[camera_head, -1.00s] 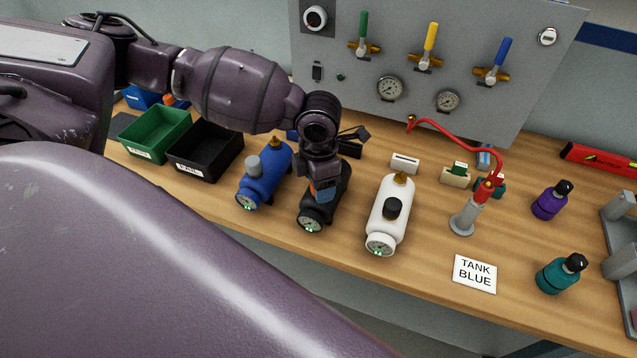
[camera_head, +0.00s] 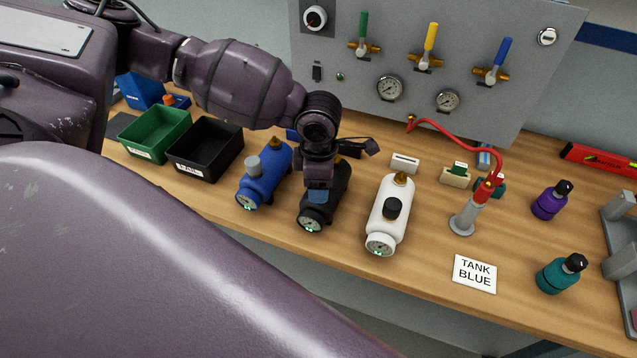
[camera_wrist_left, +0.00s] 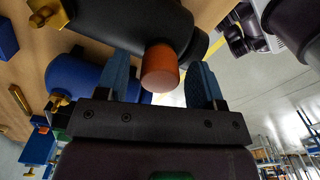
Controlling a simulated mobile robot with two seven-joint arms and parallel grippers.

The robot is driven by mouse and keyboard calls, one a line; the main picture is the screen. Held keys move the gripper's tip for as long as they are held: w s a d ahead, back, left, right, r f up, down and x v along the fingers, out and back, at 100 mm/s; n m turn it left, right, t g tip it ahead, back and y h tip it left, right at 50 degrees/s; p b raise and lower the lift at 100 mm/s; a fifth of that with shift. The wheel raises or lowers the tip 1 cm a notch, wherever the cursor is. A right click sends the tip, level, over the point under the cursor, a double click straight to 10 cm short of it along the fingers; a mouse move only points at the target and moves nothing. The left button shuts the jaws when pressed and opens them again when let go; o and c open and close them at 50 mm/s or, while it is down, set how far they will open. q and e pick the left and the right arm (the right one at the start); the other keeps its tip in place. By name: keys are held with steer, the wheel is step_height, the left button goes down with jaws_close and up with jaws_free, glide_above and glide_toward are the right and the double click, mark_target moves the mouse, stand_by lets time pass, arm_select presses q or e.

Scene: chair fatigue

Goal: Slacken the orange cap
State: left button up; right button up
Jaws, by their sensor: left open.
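The orange cap (camera_wrist_left: 159,72) stands out from the side of the black tank (camera_wrist_left: 135,25) in the left wrist view. My left gripper (camera_wrist_left: 162,68) is open, with one blue finger on each side of the cap; I cannot tell whether either finger touches it. In the head view my left gripper (camera_head: 318,192) points down over the black tank (camera_head: 312,218) and hides the orange cap there. My right gripper is not in view.
A blue tank (camera_head: 264,178) stands close left of the black tank, and a white tank (camera_head: 389,222) stands right. Green (camera_head: 155,134) and black (camera_head: 205,150) bins are farther left.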

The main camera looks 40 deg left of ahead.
arm_select(q)
steer(key=shift+c, duration=0.2)
steer(key=c, duration=0.4)
steer(key=shift+n, duration=0.7)
steer(key=shift+n, duration=0.7)
steer(key=shift+n, duration=0.7)
steer(key=o, duration=0.4)
